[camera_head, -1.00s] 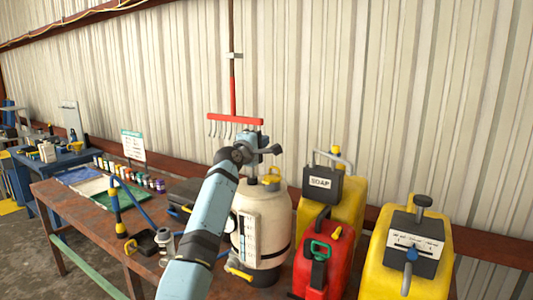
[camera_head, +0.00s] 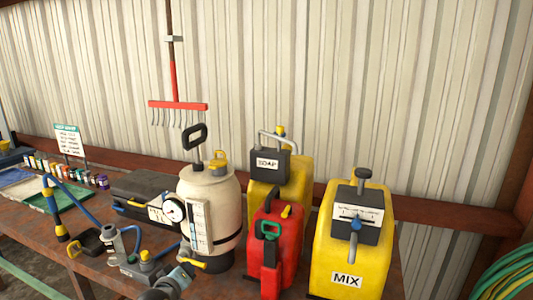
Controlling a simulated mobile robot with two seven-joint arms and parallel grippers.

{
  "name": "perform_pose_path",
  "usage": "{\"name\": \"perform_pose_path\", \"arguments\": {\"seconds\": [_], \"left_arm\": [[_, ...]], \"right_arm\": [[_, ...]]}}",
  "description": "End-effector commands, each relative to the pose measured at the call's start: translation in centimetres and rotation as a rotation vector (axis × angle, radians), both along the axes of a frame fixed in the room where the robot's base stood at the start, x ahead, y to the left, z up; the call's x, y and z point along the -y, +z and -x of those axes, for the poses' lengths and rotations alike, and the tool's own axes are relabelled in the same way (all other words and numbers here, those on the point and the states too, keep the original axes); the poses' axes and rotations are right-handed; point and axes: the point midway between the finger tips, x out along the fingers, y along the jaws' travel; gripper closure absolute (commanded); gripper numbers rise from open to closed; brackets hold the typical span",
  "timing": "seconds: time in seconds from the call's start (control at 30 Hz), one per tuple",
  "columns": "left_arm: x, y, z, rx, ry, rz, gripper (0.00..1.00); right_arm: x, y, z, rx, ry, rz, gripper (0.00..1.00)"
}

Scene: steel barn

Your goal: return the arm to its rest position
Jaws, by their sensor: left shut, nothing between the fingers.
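My left arm (camera_head: 163,289) shows only as a short light blue and dark piece at the bottom edge, left of centre. My right gripper is not in view.
Right of the sprayer stand a red can (camera_head: 285,235), a yellow soap can (camera_head: 294,185) and a yellow MIX can (camera_head: 345,250). A black case (camera_head: 140,190), a blue hose and small bottles (camera_head: 65,172) lie left. A green hose coil (camera_head: 510,275) is at far right.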

Motion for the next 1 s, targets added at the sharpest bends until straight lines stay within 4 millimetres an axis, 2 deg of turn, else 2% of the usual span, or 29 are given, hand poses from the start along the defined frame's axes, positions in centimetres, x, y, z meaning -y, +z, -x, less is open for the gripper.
{"name": "perform_pose_path", "arguments": {"seconds": [0.03,0.1,0.17,0.3,0.4,0.5,0.6,0.7,0.77,1.0], "left_arm": [[-0.1,-3.2,3.1,-0.024,-0.015,-0.07,1.0],[0.0,-6.4,7.1,-0.044,-0.041,-0.17,1.0],[0.2,-9.0,10.6,-0.061,-0.07,-0.253,1.0],[0.7,-13.7,19.3,-0.097,-0.152,-0.436,1.0],[1.3,-15.9,25.5,-0.117,-0.219,-0.553,1.0],[1.8,-17.3,30.9,-0.13,-0.286,-0.65,1.0],[2.4,-17.8,35.0,-0.136,-0.34,-0.719,1.0],[2.6,-18.0,37.5,-0.138,-0.375,-0.76,1.0],[2.7,-18.1,38.3,-0.138,-0.387,-0.775,1.0],[2.8,-18.1,38.6,-0.138,-0.391,-0.781,1.0]], "right_arm": [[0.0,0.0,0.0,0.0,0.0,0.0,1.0],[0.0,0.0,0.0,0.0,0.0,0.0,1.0],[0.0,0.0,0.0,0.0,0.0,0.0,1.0],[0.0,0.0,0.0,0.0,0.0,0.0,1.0],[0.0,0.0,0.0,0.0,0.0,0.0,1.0],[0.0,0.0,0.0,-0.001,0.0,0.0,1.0],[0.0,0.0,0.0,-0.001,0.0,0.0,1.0],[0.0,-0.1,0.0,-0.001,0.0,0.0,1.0],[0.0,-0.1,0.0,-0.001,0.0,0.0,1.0],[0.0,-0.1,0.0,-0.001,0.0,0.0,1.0]]}}
